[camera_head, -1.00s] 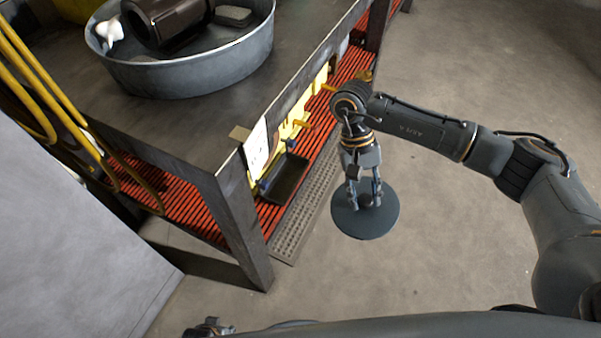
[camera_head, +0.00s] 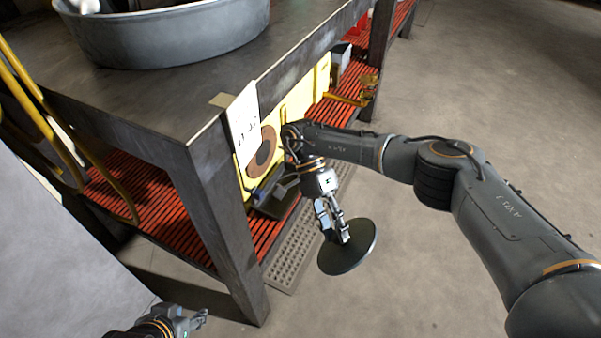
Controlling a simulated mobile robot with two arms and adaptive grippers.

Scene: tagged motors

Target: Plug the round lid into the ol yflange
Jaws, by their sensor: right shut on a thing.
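The round lid (camera_head: 350,258) is a flat dark grey disc. My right gripper (camera_head: 338,238) is shut on it and holds it tilted in front of the workbench, near the middle of the head view. A brown ring with a dark centre (camera_head: 268,150), which looks like the flange, shows on a yellow part under the bench top. It is up and left of the lid, apart from it, and partly hidden by a hanging paper tag and my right arm. My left gripper (camera_head: 198,320) is low at the bottom left edge, away from the lid; its finger opening is unclear.
The dark metal workbench (camera_head: 140,110) has a leg (camera_head: 225,235) left of the lid and a slatted red lower shelf (camera_head: 150,205). A large grey tub (camera_head: 165,40) stands on top. Yellow hoses (camera_head: 40,120) hang at left. Concrete floor (camera_head: 480,110) is open at right.

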